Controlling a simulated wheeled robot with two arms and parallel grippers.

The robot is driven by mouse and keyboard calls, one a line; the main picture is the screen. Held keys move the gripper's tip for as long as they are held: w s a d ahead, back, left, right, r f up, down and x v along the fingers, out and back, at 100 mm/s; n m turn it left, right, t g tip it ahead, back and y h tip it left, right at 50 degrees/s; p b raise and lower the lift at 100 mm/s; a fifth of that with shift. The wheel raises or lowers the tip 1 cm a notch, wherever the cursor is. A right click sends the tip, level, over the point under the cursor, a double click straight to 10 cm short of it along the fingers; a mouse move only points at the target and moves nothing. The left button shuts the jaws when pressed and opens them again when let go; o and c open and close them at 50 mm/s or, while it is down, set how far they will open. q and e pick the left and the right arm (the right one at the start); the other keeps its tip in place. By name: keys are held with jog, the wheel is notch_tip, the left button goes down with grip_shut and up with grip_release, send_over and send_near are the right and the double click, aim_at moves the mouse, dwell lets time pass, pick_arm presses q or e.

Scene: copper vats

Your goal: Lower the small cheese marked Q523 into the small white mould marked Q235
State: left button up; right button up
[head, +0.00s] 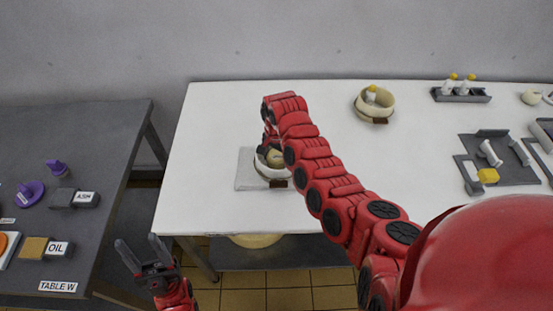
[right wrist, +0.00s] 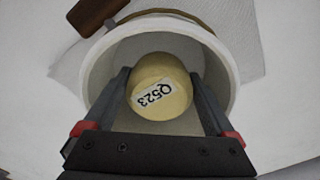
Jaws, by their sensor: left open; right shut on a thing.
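The small cheese marked Q523 (right wrist: 159,86) is pale yellow and sits between the fingers of my right gripper (right wrist: 165,90), which is shut on it. In the right wrist view the cheese is inside the outline of a white round mould (right wrist: 98,70); I cannot tell whether it touches the bottom. In the head view the mould (head: 262,170) stands on a pale cloth, with the cheese (head: 275,156) at its opening and my right arm partly covering it. The mould's brown tag (right wrist: 95,14) shows no readable marking. My left gripper (head: 143,250) is open and empty, left of the white table.
Another round mould (head: 360,106) with a yellow-topped white item stands farther back. Grey trays (head: 461,96) with small parts are at the right. A dark table (head: 110,130) with purple items stands at the left. The white table's left back area (head: 225,110) is clear.

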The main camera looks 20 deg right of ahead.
jog(key=shift+f, duration=0.4)
jog(key=o, duration=1.3)
jog(key=shift+o, duration=0.2)
jog(key=shift+r, duration=0.15)
notch_tip(320, 180, up, 6)
jog(key=shift+f+b, duration=0.2)
jog(key=shift+b, duration=1)
notch_tip(320, 180, up, 12)
jog(key=p, duration=0.2)
jog(key=shift+f, duration=0.15)
